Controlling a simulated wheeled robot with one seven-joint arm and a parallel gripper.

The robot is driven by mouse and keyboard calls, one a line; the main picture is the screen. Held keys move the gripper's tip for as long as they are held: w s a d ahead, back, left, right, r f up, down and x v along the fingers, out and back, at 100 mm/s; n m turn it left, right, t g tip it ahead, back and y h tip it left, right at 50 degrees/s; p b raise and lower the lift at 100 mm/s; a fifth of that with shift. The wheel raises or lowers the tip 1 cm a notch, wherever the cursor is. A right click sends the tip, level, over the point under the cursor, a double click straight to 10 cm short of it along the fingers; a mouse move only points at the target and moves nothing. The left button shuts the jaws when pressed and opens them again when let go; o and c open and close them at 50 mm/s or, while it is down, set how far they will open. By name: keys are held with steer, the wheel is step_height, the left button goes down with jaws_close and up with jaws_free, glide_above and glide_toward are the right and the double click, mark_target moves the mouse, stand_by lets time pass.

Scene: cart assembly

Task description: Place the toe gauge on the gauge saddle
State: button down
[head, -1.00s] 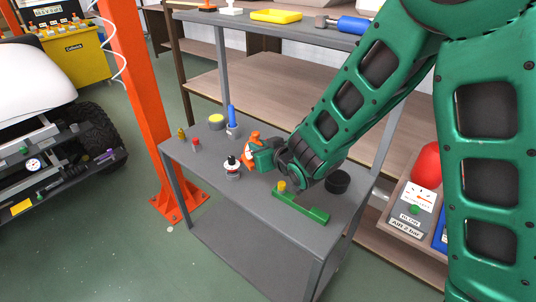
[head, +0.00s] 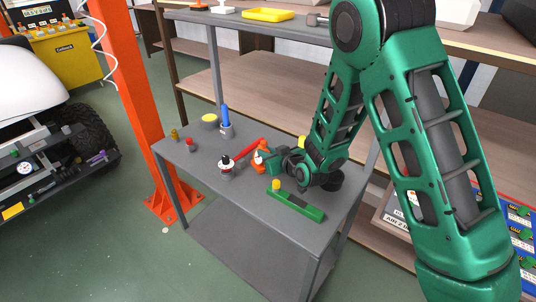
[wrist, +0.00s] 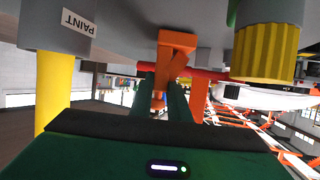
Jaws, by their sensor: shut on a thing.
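My gripper (head: 270,158) is low over the grey cart top, shut on an orange piece (head: 260,153), which I take to be the toe gauge. In the wrist view the orange piece (wrist: 172,58) stands between my green fingers. A red bar (head: 248,145) lies right by it, and the red bar also crosses behind it in the wrist view (wrist: 212,74); I cannot tell whether they are joined. A black, white and red round piece (head: 226,166) stands just left of the gripper. I cannot make out for certain which thing is the gauge saddle.
On the grey cart (head: 215,205) stand a blue-handled piece (head: 226,120), a yellow disc (head: 209,119), a small red knob (head: 190,144) and a green bar (head: 303,207) with a yellow knob. An orange post (head: 140,110) rises at left, beside a vehicle frame (head: 60,175).

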steer(key=shift+f, duration=0.15)
steer(key=c, duration=1.7)
jaws_free()
steer(key=shift+v, duration=5.9)
steer(key=shift+s, duration=0.1)
steer(key=shift+d, duration=0.1)
